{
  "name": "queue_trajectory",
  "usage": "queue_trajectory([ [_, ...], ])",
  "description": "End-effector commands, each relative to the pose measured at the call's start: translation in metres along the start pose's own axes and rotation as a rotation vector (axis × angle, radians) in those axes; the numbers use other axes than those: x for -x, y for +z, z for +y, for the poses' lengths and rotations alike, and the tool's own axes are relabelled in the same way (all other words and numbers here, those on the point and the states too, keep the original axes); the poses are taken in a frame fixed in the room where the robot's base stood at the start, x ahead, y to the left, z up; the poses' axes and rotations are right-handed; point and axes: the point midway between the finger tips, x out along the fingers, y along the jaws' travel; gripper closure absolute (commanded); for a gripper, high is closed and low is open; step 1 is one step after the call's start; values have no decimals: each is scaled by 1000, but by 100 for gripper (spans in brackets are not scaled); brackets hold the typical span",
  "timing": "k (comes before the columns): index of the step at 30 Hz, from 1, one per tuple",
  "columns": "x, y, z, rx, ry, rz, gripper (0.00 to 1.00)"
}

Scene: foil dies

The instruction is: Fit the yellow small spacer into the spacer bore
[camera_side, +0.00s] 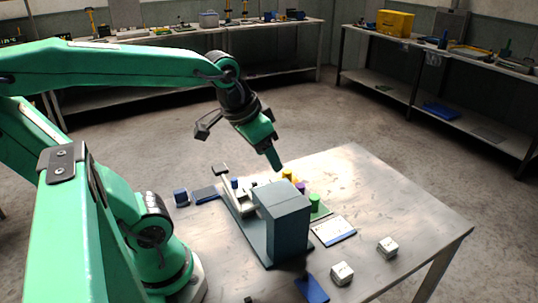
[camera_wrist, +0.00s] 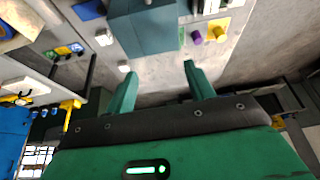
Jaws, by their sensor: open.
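A yellow piece (camera_side: 288,174), which looks like the small spacer, stands at the back of the table beside a purple piece (camera_side: 300,188) and a green cylinder (camera_side: 314,203). In the wrist view the yellow piece (camera_wrist: 219,33) is at the upper right, next to the purple one (camera_wrist: 197,37). My gripper (camera_side: 275,164) is above the table, just above and left of the yellow piece in the side view. In the wrist view my gripper (camera_wrist: 158,70) has its fingers wide apart with nothing between them. I cannot make out the spacer bore.
A tall blue-grey block (camera_side: 283,222) stands mid-table, close to the coloured pieces, and hides what is behind it. A white-and-blue card (camera_side: 334,231), white cubes (camera_side: 342,273) and a blue flat piece (camera_side: 312,289) lie in front and right. The table's right side is mostly clear.

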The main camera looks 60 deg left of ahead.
Motion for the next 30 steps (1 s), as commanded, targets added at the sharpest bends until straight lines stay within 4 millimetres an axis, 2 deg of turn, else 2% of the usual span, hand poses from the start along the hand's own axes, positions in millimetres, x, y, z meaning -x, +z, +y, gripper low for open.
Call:
queue_trajectory([
  [6, -17, -32, -20, 33, -22, -73, 46],
  [14, -45, -66, -49, 72, -40, -151, 46],
  [21, -79, -90, -81, 109, -49, -226, 46],
  [30, -132, -108, -127, 158, -51, -315, 46],
])
